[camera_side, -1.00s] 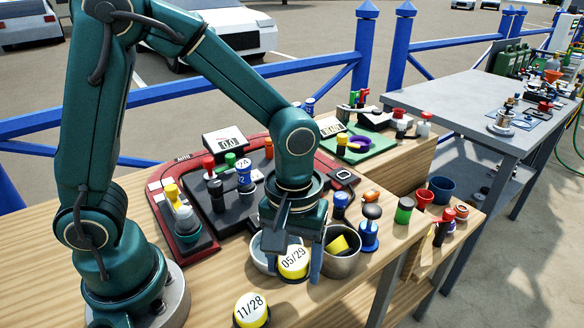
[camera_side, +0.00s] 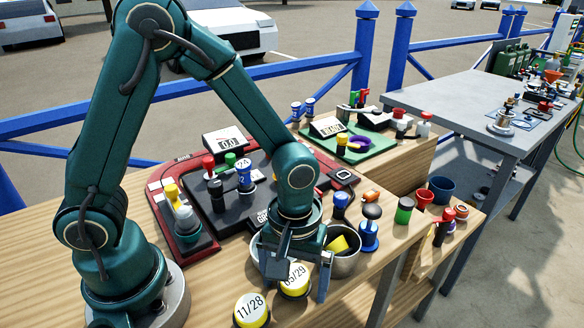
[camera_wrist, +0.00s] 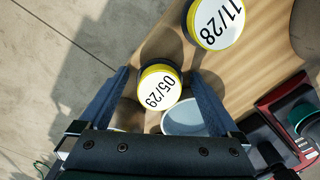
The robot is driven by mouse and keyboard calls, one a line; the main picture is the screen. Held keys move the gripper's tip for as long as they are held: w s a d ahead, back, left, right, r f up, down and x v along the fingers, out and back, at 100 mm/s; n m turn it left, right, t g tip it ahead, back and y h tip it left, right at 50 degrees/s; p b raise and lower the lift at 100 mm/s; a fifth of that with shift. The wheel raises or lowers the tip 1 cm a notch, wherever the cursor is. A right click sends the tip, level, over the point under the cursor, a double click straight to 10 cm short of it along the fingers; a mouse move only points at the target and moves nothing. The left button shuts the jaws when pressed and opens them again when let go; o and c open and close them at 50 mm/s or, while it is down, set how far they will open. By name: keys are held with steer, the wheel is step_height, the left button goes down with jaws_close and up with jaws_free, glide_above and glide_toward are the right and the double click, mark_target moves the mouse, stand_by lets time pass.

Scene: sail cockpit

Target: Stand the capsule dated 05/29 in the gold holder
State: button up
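The capsule dated 05/29 (camera_side: 295,282) has a white lid and a yellow rim. In the side view, the near finger covers part of its lid. My gripper (camera_side: 299,290) points down with one finger on each side of it, and the capsule has travelled with it. In the wrist view the capsule (camera_wrist: 158,90) shows between the fingers, lid towards the camera. Finger contact is not clear there. Its base is hidden, so I cannot tell how far it is above the table. I cannot make out a clearly gold holder.
The 11/28 capsule (camera_side: 251,309) stands close by, at the left. Behind my gripper is a metal bowl (camera_side: 348,265) with a yellow piece in it. A pale bowl (camera_wrist: 184,117) lies beside the capsule in the wrist view. A blue piece (camera_side: 369,237) stands at the right.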

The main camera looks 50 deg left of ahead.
mark_target(295, 277)
steer(key=shift+r, duration=2.45)
steer(key=s+a+r+m+t, duration=0.5)
steer(key=a+r+m, duration=0.1)
steer(key=r, duration=0.4)
steer(key=shift+s+a+r+m, duration=0.15)
steer(key=shift+s+a+m, duration=0.05)
steer(key=shift+a+m, duration=0.2)
steer(key=shift+s+t, duration=0.15)
steer(key=shift+t, duration=0.15)
steer(key=shift+c, duration=0.4)
